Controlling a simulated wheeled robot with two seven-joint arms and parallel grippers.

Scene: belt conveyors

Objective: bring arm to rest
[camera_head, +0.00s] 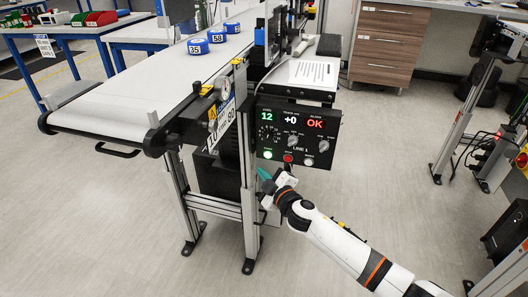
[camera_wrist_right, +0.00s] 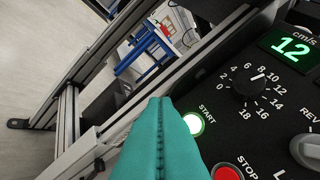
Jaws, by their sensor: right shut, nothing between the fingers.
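My right gripper (camera_head: 266,178) shows in the head view just below and left of the control panel (camera_head: 294,137). It is shut, with teal fingertips pressed together and nothing between them. In the right wrist view the closed teal fingers (camera_wrist_right: 160,140) stand in front of the panel, beside the lit green START button (camera_wrist_right: 194,124) and the red STOP button (camera_wrist_right: 226,172). I cannot tell whether the fingers touch the panel. The speed display (camera_wrist_right: 294,46) reads 12 cm/s, and the status display (camera_head: 315,124) reads OK. My left gripper is not in view.
A conveyor belt (camera_head: 118,101) carries several blue numbered discs, such as the one marked 35 (camera_head: 198,47). Its metal legs (camera_head: 249,205) stand close to my right gripper. Another machine stand (camera_head: 462,125) is at the right. The grey floor (camera_head: 90,220) at the left is clear.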

